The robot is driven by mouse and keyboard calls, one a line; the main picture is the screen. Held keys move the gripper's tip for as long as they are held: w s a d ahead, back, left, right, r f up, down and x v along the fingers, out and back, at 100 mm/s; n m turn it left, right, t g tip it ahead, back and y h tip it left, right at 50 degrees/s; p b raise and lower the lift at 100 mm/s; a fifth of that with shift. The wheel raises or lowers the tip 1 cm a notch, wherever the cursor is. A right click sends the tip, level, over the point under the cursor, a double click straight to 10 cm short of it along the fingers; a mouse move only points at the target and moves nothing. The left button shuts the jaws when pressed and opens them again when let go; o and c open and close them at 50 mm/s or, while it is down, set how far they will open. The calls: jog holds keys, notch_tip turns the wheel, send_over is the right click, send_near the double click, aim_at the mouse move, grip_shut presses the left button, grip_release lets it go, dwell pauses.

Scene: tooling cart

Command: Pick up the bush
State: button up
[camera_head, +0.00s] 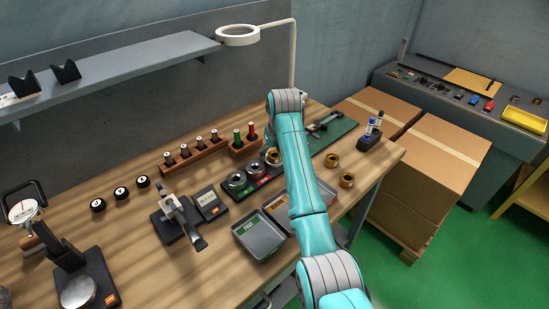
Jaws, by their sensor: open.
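Two brass-coloured bushes stand on the wooden bench right of my arm: one farther back (332,160) and one nearer the front edge (347,180). They are apart from each other, and both look like short rings with an open top. My teal arm rises from the bottom of the view to a grey joint above the bench.
Ring gauges (236,179) on a dark base, grey trays (260,237) and a wooden plug rack (196,154) lie left of the arm. A green mat with a caliper (325,121) lies behind the bushes. A dark pen holder (369,141) stands to their right. Cardboard boxes (446,150) stand beyond.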

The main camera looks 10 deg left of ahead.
grip_shut()
jog(key=shift+r, duration=0.1)
